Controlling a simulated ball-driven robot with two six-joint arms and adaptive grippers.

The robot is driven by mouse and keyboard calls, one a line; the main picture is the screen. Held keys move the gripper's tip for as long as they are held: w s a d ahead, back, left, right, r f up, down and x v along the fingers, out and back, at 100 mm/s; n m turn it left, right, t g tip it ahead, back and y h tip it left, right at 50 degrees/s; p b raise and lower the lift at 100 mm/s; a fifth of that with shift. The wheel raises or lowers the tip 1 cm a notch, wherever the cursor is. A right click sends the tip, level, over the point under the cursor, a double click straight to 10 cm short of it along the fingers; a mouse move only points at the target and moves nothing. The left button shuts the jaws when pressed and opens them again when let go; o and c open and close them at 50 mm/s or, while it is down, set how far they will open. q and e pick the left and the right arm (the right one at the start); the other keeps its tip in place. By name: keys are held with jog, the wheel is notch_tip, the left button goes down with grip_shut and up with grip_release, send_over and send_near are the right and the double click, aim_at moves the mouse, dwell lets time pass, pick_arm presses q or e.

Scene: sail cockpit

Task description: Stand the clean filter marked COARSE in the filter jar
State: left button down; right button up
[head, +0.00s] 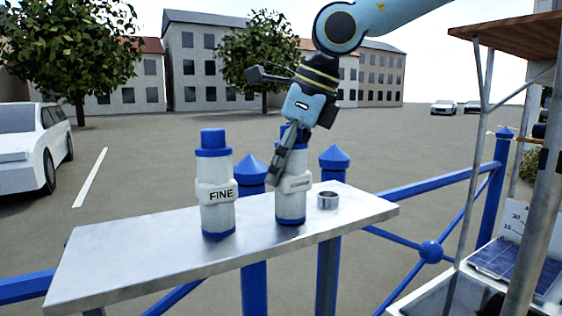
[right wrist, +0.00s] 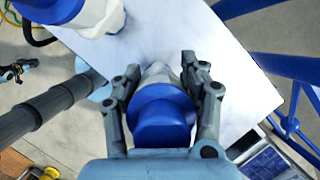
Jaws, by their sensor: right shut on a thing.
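A white filter with blue ends (head: 291,207) stands upright on the metal shelf (head: 130,260); its label is small and partly covered, and seems to read COARSE. My right gripper (head: 288,160) comes down on it from above and is shut on its upper part. In the right wrist view the filter's blue cap (right wrist: 162,115) sits between the fingers of the right gripper (right wrist: 160,72). A similar filter marked FINE (head: 215,205) stands to its left, apart from it. I cannot make out the filter jar. My left gripper is not in the head view.
A small metal ring (head: 327,200) lies on the shelf just right of the held filter. Blue railing posts (head: 334,160) stand behind the shelf. At the lower right are a metal pole (head: 545,210) and a solar panel (head: 510,262). The shelf's left end is bare.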

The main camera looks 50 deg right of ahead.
jog(key=shift+a, duration=0.1)
jog(key=shift+f+b, duration=0.2)
jog(key=shift+b, duration=0.2)
jog(key=o, duration=1.3)
jog(key=shift+r, duration=0.1)
jog(key=shift+c, duration=0.2)
jog(key=shift+r, duration=0.1)
